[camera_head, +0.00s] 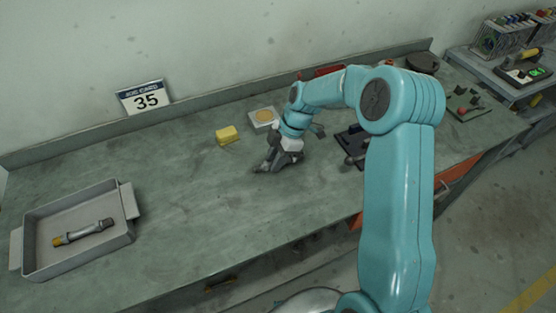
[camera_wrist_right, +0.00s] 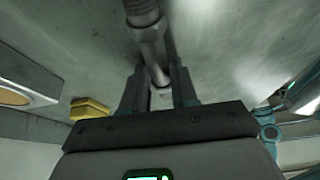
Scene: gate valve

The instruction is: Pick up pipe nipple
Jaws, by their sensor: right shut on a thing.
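The pipe nipple (camera_wrist_right: 148,38) is a grey metal tube with a thicker collar, seen in the right wrist view running from the top edge down between my fingers. My right gripper (camera_head: 271,164) is low over the middle of the bench. In the right wrist view its two dark fingers (camera_wrist_right: 158,83) are shut on the tube's near end. In the head view the gripper mostly hides the tube, and I cannot tell whether it touches the bench. A similar grey pipe piece with a yellow end (camera_head: 84,233) lies in the grey tray (camera_head: 126,238) at left. My left gripper is out of view.
A yellow block (camera_head: 227,135) and a light square plate with a tan disc (camera_head: 263,117) lie behind the gripper. A dark tray (camera_head: 346,136) is to its right. The bench between tray and gripper is clear.

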